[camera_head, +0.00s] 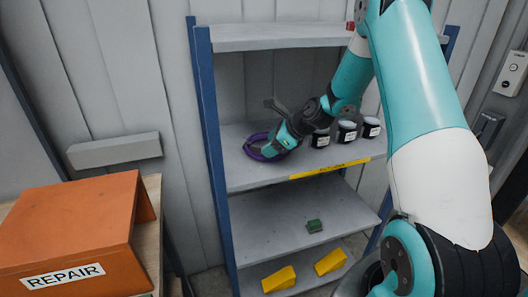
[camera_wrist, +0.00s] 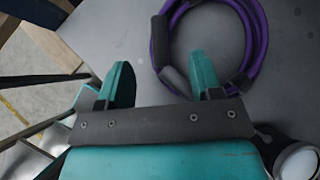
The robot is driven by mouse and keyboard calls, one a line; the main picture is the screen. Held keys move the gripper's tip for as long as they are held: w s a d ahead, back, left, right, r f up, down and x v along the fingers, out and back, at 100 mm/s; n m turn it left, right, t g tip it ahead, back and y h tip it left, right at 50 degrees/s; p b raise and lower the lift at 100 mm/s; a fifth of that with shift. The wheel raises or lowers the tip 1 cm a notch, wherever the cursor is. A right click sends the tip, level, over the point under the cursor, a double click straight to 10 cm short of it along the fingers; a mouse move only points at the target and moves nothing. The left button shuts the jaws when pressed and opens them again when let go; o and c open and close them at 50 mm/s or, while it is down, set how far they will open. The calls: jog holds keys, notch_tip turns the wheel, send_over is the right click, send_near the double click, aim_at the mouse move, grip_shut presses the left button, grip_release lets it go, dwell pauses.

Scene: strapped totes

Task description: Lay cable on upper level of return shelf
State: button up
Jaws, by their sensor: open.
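A coiled purple cable (camera_wrist: 262,38) with dark grey sleeves lies flat on the board with the yellow label (camera_head: 330,169) on the blue-and-grey shelf. In the head view the cable (camera_head: 247,150) is partly hidden by my gripper (camera_head: 264,151). My gripper is open, low over this board at the coil. In the wrist view one finger of my gripper (camera_wrist: 160,72) overlaps the near edge of the ring and the other is outside it, to the left. I cannot tell whether the finger touches the cable.
Several dark jars with white lids (camera_head: 347,132) stand to the right on the same board. An orange REPAIR box (camera_head: 75,225) stands at left.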

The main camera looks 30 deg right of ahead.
jog(key=b+v, duration=0.1)
jog(key=v, duration=0.6)
jog(key=s+a+r+n+g, duration=0.2)
jog(key=s+a+n, duration=0.1)
jog(key=a+n, duration=0.35)
jog(key=s+a+r+n+g+y, duration=0.1)
jog(key=s+a+r+n, duration=0.3)
jog(key=a, duration=0.4)
jog(key=s+a+r+n+g, duration=0.1)
jog(key=s+a+n+g, duration=0.15)
jog(key=a+n, duration=0.45)
jog(key=s+a+n, duration=0.2)
jog(key=s+n, duration=0.3)
jog(key=s, duration=0.1)
jog(key=s+a+r+n+g+h, duration=0.1)
jog(key=s+a+n, duration=0.2)
jog(key=s+n, duration=0.3)
jog(key=s+a+r+n+g, duration=0.1)
jog(key=s+a+n, duration=0.1)
jog(key=s+n, duration=0.4)
jog(key=shift+a, duration=0.35)
jog(key=shift+r+g, duration=0.1)
jog(key=shift+g, duration=0.15)
